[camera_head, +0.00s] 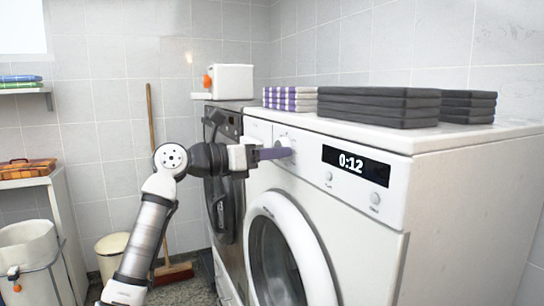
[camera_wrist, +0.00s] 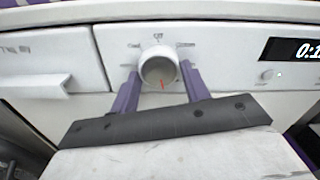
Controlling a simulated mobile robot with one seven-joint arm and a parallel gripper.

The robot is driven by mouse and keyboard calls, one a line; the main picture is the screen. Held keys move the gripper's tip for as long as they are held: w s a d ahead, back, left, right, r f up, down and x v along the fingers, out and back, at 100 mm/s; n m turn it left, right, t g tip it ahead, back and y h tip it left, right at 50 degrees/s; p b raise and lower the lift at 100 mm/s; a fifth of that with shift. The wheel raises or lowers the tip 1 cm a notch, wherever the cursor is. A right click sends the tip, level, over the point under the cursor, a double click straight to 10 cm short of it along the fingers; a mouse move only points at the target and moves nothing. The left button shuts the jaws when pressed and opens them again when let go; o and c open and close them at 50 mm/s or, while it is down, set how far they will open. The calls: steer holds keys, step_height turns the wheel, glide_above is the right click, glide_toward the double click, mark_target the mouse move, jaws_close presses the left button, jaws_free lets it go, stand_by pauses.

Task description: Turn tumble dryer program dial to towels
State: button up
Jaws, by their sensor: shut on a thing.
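The white tumble dryer (camera_head: 385,227) stands at the right in the head view, its display (camera_head: 356,165) reading 0:12. Its round program dial (camera_head: 286,146) is on the front panel, left of the display. In the wrist view the dial (camera_wrist: 158,67) sits between the two purple fingers of my gripper (camera_wrist: 159,85), and a red mark shows low on its face. My gripper (camera_head: 276,153) is shut on the dial. Small labels surround the dial, but they are too blurred to read.
Folded dark towels (camera_head: 378,106) and a striped purple stack (camera_head: 290,98) lie on the dryer top. A dark machine (camera_head: 222,190) stands beside the dryer. Two small buttons (camera_head: 375,198) sit below the display. A drawer handle (camera_wrist: 38,87) is left of the dial. A broom (camera_head: 152,120) leans on the wall.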

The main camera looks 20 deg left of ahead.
steer(key=m, duration=0.5)
steer(key=m+b, duration=0.1)
steer(key=m, duration=0.5)
steer(key=shift+w+a, duration=0.15)
stand_by(0.3)
steer(key=o, duration=1)
steer(key=v, duration=1.3)
steer(key=shift+s+a+r+b, duration=0.1)
steer(key=shift+s+a+b, duration=0.2)
steer(key=shift+b, duration=0.1)
